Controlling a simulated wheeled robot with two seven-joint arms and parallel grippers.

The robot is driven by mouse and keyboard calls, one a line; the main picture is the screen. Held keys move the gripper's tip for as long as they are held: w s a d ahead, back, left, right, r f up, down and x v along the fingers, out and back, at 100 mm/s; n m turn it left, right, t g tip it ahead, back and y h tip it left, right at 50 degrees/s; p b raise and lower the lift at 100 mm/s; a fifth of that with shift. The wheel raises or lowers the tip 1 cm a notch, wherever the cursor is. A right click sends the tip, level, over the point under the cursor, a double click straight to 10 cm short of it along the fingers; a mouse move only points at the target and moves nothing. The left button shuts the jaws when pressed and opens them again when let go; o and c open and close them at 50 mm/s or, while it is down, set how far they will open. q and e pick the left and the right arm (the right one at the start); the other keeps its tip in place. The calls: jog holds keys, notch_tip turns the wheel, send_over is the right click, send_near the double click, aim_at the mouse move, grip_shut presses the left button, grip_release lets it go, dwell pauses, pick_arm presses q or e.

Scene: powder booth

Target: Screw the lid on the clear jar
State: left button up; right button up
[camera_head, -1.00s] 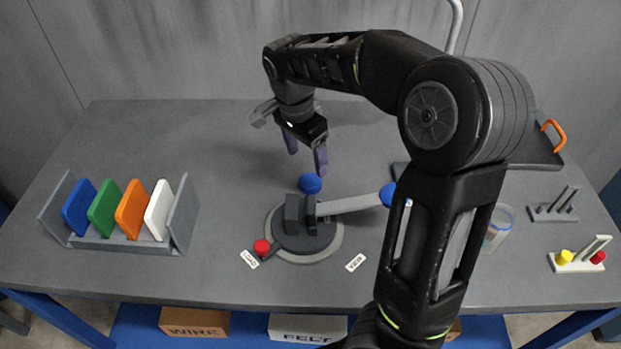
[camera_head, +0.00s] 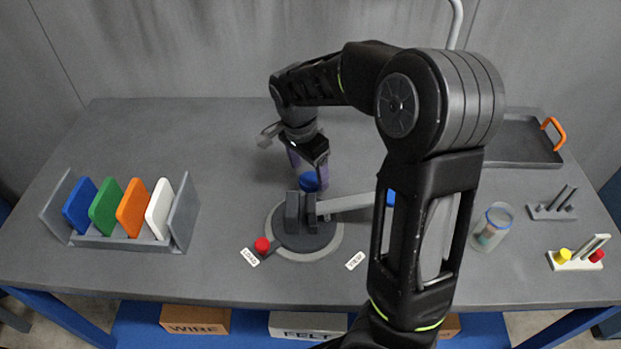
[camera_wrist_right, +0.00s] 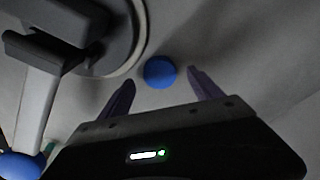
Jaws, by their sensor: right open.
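The clear jar (camera_head: 492,228) stands on the right of the table, with a blue ring at its top and something inside too small to make out. I cannot pick out a separate lid. My right gripper (camera_head: 308,178) is open over the round fixture (camera_head: 330,238) at mid table. Its purple fingers are on either side of a blue ball knob (camera_head: 309,182) at the fixture's back. In the right wrist view the blue knob (camera_wrist_right: 160,72) shows between the fingertips, with nothing gripped. My left gripper is out of view.
The fixture has a grey bar with a second blue ball (camera_head: 391,198) and a red knob (camera_head: 262,245). A rack of coloured plates (camera_head: 120,243) stands left. A dark tray (camera_head: 520,150), a peg stand (camera_head: 553,213) and a white stand (camera_head: 575,262) are right. The back left is clear.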

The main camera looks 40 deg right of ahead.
aim_at(311, 182)
notch_tip(311, 182, down, 2)
jog(key=shift+d+f, duration=0.15)
jog(key=shift+c, duration=0.2)
dwell(0.4)
jog(key=c, duration=1.3)
